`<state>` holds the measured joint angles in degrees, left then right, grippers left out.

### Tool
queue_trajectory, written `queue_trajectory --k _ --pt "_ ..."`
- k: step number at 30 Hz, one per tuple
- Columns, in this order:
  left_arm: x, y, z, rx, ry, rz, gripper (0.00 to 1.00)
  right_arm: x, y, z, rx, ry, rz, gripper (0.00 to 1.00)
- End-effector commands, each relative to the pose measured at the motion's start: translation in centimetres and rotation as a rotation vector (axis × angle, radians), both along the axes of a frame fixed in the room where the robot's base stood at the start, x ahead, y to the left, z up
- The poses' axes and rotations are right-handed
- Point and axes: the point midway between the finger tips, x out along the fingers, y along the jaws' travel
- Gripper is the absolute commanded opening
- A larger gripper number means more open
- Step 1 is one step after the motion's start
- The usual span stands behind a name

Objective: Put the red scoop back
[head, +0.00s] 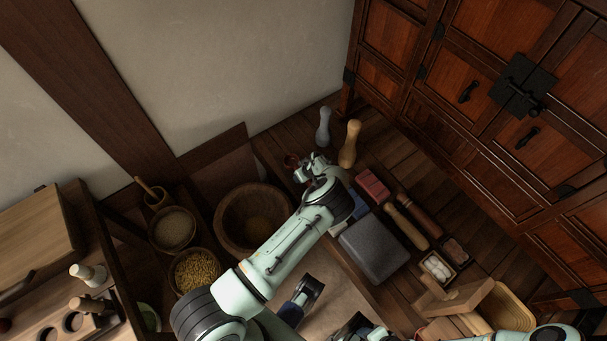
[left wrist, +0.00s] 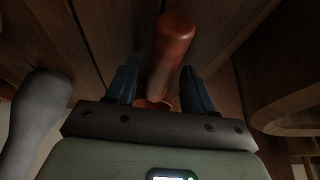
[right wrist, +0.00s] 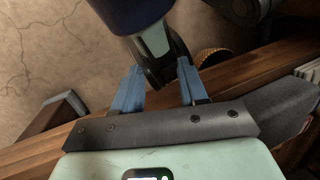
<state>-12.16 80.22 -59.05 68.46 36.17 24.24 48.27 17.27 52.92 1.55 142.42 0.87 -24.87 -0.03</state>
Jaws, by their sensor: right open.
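The red scoop (left wrist: 172,50) stands out in the left wrist view, with its rounded handle between the fingers of my left gripper (left wrist: 160,88). Gaps show on both sides of the handle, so the fingers look open around it and not pressed on it. In the head view a small red part of the scoop (head: 290,160) shows beside my left gripper (head: 306,166), near the back wall; the rest is hidden by the hand. My right gripper (right wrist: 157,80) is open, with dark parts of my own body close in front of its fingers.
A wooden bowl (head: 223,213) and two grain bowls (head: 172,230) stand left of my left arm. A grey pestle (head: 323,127) and pale wooden pestle (head: 350,145) stand behind the hand. A grey stone block (head: 373,248), red box (head: 372,185) and wooden rollers (head: 406,226) lie right.

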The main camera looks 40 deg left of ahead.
Motion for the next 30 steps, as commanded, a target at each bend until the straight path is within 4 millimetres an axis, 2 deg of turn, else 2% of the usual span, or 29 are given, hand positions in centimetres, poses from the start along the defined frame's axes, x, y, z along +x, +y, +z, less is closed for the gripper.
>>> queue_trajectory --k 8,11,21,25,30 --pt "0.0 -0.1 0.6 0.0 -0.001 0.0 0.53 -0.3 0.1 0.5 0.003 0.008 0.002 0.43" --pt "0.0 -0.7 2.0 -0.001 -0.003 0.0 0.53 -0.3 0.1 0.7 0.003 0.011 0.003 0.43" --pt "-0.8 -3.5 8.6 -0.001 -0.003 -0.001 0.53 -0.8 0.1 1.7 0.005 0.027 0.007 0.43" --pt "-1.1 -4.2 10.3 0.001 -0.001 -0.001 0.53 -0.9 0.1 1.9 0.006 0.031 0.007 0.43" --pt "-1.3 -4.6 11.2 0.0 0.0 0.0 0.53 -1.0 0.1 2.0 0.006 0.034 0.008 0.43"
